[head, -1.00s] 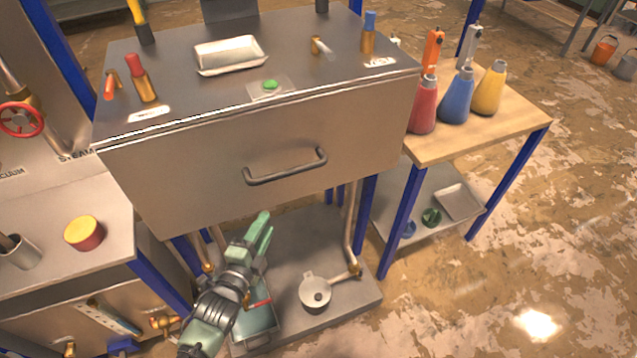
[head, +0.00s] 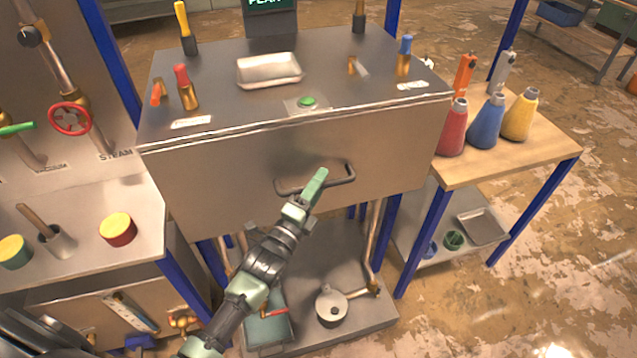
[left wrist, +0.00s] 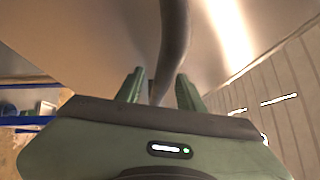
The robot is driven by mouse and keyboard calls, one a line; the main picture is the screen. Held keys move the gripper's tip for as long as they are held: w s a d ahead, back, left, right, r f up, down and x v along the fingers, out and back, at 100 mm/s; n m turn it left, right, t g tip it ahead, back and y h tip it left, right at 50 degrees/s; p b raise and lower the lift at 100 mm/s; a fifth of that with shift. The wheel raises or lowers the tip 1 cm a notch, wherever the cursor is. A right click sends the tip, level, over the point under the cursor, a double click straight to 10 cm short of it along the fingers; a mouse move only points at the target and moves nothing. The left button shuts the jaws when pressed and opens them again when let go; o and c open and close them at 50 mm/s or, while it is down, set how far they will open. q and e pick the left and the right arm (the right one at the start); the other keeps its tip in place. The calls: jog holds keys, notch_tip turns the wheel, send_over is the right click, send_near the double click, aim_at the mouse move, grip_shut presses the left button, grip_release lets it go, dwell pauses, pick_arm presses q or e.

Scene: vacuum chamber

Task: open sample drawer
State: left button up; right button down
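The sample drawer (head: 220,172) is a wide grey metal front below the bench top, and it looks closed. Its dark bar handle (head: 350,173) sits in the middle of the front. My left gripper (head: 314,186) is at the handle and covers part of it in the head view. In the left wrist view the handle (left wrist: 173,45) runs between the two green fingers of the gripper (left wrist: 160,90). The fingers are apart, with visible gaps beside the bar. My right gripper is not in view.
A white tray (head: 269,71) and a green button (head: 307,102) are on the top above the drawer. Red, blue and yellow flasks stand on the wooden table (head: 545,150) at right. A lower shelf holds a small pot (head: 331,307). A red valve wheel (head: 70,119) is at left.

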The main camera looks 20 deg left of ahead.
pick_arm(q)
grip_shut()
dwell(1.4)
